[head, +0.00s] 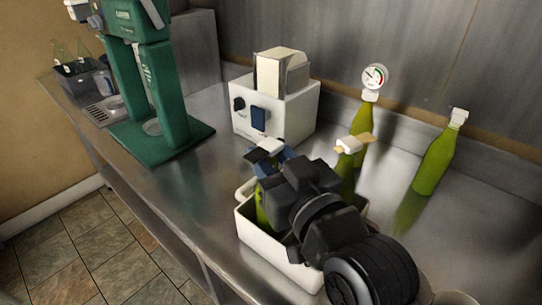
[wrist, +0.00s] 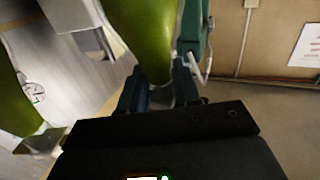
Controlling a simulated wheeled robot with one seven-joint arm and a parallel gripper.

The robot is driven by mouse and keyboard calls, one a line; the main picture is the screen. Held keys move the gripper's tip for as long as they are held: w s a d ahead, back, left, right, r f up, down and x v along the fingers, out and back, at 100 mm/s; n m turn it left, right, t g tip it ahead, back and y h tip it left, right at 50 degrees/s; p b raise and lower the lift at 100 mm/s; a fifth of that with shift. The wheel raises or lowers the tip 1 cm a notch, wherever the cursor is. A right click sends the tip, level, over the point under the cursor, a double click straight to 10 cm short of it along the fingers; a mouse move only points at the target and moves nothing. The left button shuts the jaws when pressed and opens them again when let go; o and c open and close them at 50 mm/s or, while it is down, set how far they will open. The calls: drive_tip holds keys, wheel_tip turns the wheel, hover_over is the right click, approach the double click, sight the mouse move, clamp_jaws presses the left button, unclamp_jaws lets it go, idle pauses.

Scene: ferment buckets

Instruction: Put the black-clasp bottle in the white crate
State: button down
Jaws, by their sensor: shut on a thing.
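My gripper (head: 272,162) is shut on the neck of a green bottle (head: 262,205) with a white stopper and a black clasp (head: 259,156). The bottle is upright, with its lower part inside the white crate (head: 281,260). The crate's front wall hides its base, so I cannot tell whether it touches the floor. In the wrist view, the held bottle's green body (wrist: 147,35) shows beyond the fingers (wrist: 158,88). My arm covers the crate's right part.
A gauge-topped bottle (head: 373,77) and a white-capped bottle (head: 438,155) stand further back right. A white machine (head: 275,110) and a green stand (head: 160,100) are behind left. The counter's front-left stretch is clear.

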idle(0.3)
drive_tip(key=c, duration=0.8)
unclamp_jaws()
drive_tip(key=shift+f, duration=0.15)
drive_tip(key=shift+s+d, duration=0.1)
drive_tip(key=shift+s, duration=0.05)
drive_tip(key=b+v, duration=0.2)
drive_tip(key=v, duration=0.9)
drive_tip(key=shift+s+d, duration=0.15)
drive_tip(key=shift+s, duration=0.2)
